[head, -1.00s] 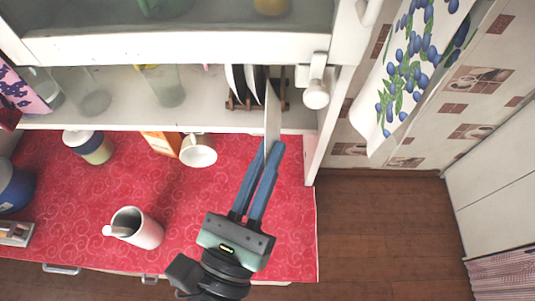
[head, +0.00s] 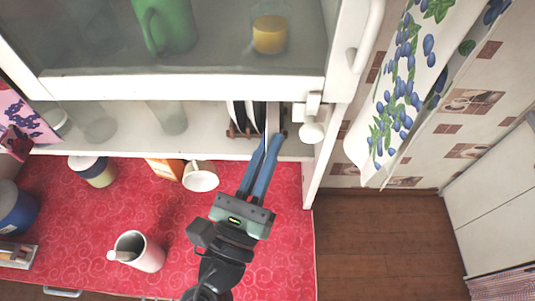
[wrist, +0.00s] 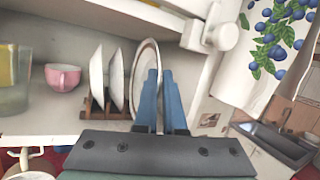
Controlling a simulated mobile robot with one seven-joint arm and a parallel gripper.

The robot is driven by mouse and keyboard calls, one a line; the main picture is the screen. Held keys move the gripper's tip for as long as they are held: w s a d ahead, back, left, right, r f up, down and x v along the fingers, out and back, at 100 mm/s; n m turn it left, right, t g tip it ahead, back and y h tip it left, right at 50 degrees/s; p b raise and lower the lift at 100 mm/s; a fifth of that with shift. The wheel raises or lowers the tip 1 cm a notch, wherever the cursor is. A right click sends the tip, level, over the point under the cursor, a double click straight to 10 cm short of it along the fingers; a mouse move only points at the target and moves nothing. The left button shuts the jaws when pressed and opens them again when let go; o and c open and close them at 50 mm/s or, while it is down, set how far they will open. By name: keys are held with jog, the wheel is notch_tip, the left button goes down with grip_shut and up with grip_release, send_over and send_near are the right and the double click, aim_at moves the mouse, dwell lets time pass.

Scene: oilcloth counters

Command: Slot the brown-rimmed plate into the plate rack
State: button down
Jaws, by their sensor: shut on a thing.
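The brown-rimmed plate (wrist: 143,64) stands on edge between the blue fingers of my gripper (wrist: 160,80), its thin brown rim showing in the wrist view. In the head view the plate (head: 272,118) shows as a thin upright edge beyond the fingertips of my gripper (head: 268,143). The wooden plate rack (wrist: 97,113) stands on the cupboard shelf and holds two white plates (wrist: 117,76) upright to the left of the held plate. The rack (head: 233,131) also shows in the head view. The held plate's lower edge is at the rack's right part; whether it touches the rack is hidden.
A pink cup (wrist: 63,77) and glasses (head: 168,117) stand left on the shelf (head: 190,142). The cupboard's side panel and white knob (head: 312,132) are close to the right. A mug (head: 200,177) and jar (head: 92,170) stand on the red counter (head: 110,215) below.

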jog(key=shift+w+f+p, duration=0.15)
jog(key=shift+w, duration=1.8)
jog(key=shift+w+f+p, duration=0.1)
jog(key=shift+w+p, duration=0.05)
jog(key=shift+w, duration=1.75)
jog(key=shift+f+b, duration=0.6)
jog(key=shift+f, duration=0.1)
jog(key=c, duration=0.9)
grip_release()
jog(key=shift+a+f, duration=0.1)
jog(key=shift+f, duration=0.05)
